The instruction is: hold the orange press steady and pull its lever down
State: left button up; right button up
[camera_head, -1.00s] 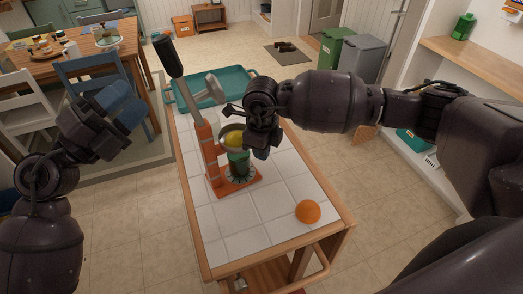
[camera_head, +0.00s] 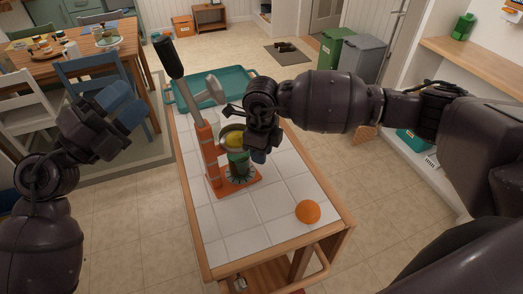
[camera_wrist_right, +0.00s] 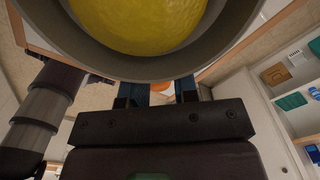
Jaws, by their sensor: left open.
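The orange press (camera_head: 212,165) stands upright on the tiled cart top, on an orange base. Its lever (camera_head: 168,58) has a black grip and is raised, leaning up to the left. A cup with a yellow half fruit (camera_head: 233,139) sits on the press, and this fruit fills the top of the right wrist view (camera_wrist_right: 140,20). My right gripper (camera_head: 254,150) is close beside the cup. Its blue fingers (camera_wrist_right: 162,93) are apart, and their tips are hidden behind the cup's rim. My left gripper (camera_head: 124,103) is open and empty, left of the cart and away from the press.
A whole orange (camera_head: 308,211) lies near the cart's front right. A teal tray (camera_head: 235,81) is at the cart's far end. A blue chair (camera_head: 95,75) and a dining table (camera_head: 75,48) stand behind my left arm. The tiles at the front left are clear.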

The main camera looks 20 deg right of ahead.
notch_tip(320, 180, up, 11)
jog(key=shift+b, duration=0.35)
dwell(0.4)
jog(key=shift+f, duration=0.1)
dwell(0.3)
